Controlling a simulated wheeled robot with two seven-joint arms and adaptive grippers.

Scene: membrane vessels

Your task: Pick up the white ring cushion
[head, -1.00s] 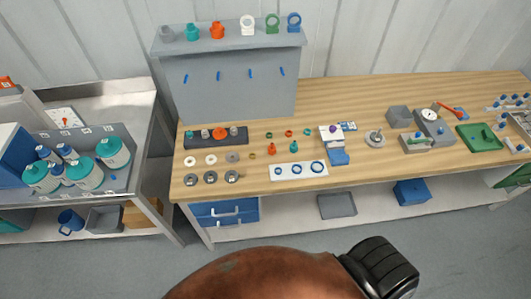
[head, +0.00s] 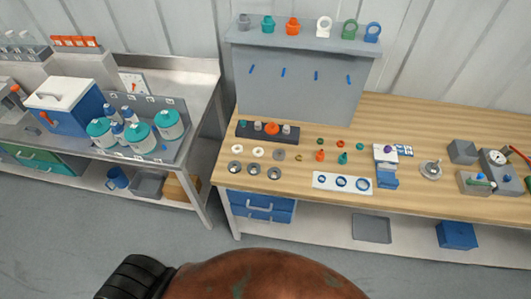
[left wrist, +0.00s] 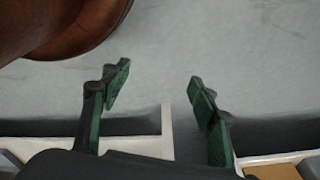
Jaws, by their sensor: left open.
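Two small white rings, a left one (head: 243,152) and a right one (head: 258,152), lie flat near the left end of the wooden bench (head: 450,205) in the head view. They look alike, so I cannot tell which is the ring cushion. A grey ring (head: 278,155) lies to their right, and several dark metal discs lie in front. My left gripper (left wrist: 160,92) shows only in the left wrist view, with its green-padded fingers wide apart and nothing between them. It is away from the rings, over grey floor and furniture edges. My right gripper is not in view.
A dark strip with small fittings (head: 243,131) lies behind the rings. A grey shelf panel (head: 302,100) stands at the back. A white tray with blue rings (head: 321,187) lies to the right. A side table (head: 205,80) stands left across a gap. Floor in front is clear.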

